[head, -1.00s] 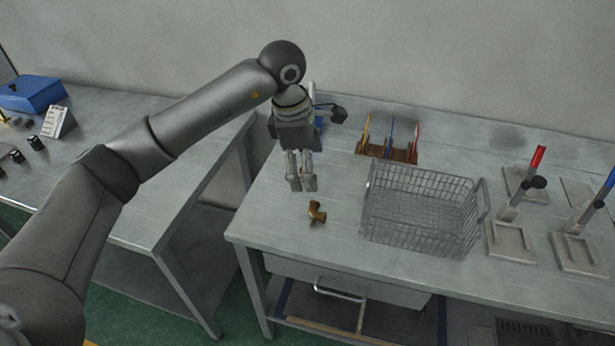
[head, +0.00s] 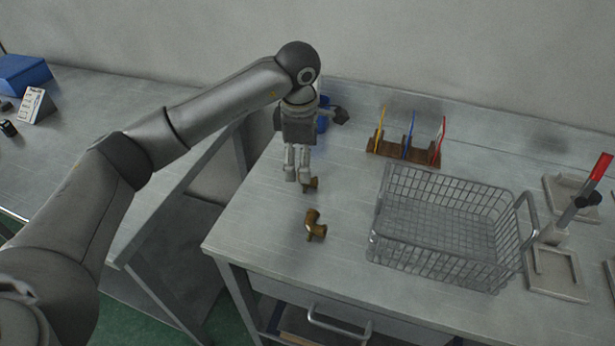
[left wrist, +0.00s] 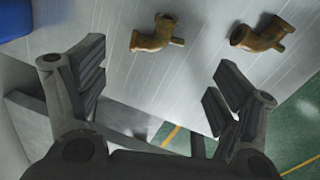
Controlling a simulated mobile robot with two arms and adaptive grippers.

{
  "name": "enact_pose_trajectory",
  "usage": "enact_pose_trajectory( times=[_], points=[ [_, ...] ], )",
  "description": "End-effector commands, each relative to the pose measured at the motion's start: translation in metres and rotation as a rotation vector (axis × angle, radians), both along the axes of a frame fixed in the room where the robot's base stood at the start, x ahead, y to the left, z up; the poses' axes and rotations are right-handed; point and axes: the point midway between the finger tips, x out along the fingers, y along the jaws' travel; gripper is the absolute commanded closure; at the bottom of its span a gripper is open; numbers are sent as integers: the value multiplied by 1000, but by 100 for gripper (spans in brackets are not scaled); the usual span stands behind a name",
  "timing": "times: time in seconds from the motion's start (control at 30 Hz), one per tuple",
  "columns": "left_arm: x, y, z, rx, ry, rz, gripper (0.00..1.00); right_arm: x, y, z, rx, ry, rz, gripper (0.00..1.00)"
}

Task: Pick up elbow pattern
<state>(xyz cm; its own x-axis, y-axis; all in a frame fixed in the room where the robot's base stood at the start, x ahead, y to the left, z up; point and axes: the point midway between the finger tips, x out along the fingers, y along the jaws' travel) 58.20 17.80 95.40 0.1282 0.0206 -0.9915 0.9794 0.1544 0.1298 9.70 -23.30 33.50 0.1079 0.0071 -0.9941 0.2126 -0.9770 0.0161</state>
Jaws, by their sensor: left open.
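A brown elbow pattern (head: 315,225) lies on the metal table left of the wire basket. A second brown elbow (head: 312,184) lies just behind it, partly hidden by my left gripper. In the left wrist view two elbows show, one near the top middle (left wrist: 152,35) and one at the upper right (left wrist: 262,34). My left gripper (head: 297,180) points down over the table close to the rear elbow. In the left wrist view its fingers (left wrist: 158,85) are spread wide, with nothing between them. My right gripper is not in view.
A wire basket (head: 374,247) stands right of the elbows. A wooden rack (head: 376,147) with yellow, blue and red tools is behind it. A clamp fixture (head: 556,272) stands at the right. A blue object (head: 322,122) sits behind my left gripper. The table's front-left corner is clear.

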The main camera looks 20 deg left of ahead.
Motion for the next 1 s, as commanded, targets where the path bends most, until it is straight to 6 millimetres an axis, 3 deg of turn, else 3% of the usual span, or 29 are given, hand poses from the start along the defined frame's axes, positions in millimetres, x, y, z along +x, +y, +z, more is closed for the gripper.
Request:
enact_pose_trajectory(
  times=[0.1,0.23,0.6,0.87,1.0],
  points=[
    [2,0,-14,0,1,-1,14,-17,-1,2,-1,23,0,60],
    [3,-1,-23,0,2,-1,14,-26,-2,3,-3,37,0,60],
    [12,-5,-69,-1,2,-1,14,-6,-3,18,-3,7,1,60],
    [13,-4,-72,-1,-1,-1,14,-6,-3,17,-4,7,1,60],
    [13,-4,-72,-1,-1,-1,31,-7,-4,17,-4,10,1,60]
  ],
)
